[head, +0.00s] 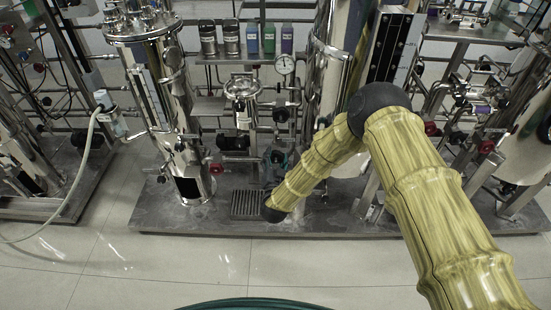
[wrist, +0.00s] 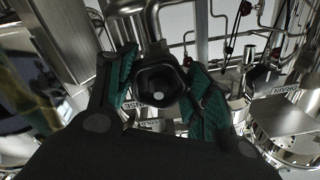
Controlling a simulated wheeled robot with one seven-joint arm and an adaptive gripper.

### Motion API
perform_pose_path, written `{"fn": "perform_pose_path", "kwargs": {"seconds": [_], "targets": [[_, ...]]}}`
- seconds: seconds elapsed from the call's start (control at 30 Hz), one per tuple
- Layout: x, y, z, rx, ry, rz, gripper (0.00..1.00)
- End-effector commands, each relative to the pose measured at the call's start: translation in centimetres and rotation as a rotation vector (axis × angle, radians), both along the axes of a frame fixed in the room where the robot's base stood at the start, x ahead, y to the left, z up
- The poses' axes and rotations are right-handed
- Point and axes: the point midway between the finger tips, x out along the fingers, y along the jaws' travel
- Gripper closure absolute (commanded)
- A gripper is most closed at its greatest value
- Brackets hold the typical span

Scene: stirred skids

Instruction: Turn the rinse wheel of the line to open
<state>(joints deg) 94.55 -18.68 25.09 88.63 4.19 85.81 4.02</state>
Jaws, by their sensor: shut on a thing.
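My gripper (head: 278,160) is low between the steel vessels in the head view, beside a floor grate, mostly hidden behind my arm. In the wrist view the teal-padded fingers of my gripper (wrist: 160,75) stand on both sides of a dark, many-sided hand wheel (wrist: 158,86) and are shut on it. The wheel has a pale round hub and sits on a steel pipe fitting. The wheel is hidden in the head view.
A tall steel vessel (head: 160,90) stands left of my gripper, with a red hand wheel (head: 216,169) at its foot. A pressure gauge (head: 285,64) and bottles on a shelf are behind. The tiled floor (head: 170,265) in front is mostly clear; a hose (head: 75,185) lies left.

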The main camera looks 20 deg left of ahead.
Motion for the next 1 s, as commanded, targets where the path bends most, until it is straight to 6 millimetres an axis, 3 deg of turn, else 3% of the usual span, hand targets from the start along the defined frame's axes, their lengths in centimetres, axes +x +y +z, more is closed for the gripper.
{"fn": "perform_pose_path", "kwargs": {"seconds": [0.4, 0.43, 0.53, 1.0], "targets": [[-0.02, -0.16, -0.17, -0.008, 0.001, -0.002, 0.72], [-0.02, -0.16, -0.17, -0.008, 0.001, -0.002, 0.43], [-0.02, -0.14, -0.15, -0.007, 0.001, -0.002, 0.26], [-0.92, -0.28, -0.1, -0.006, 0.0, 0.0, 0.26]]}}
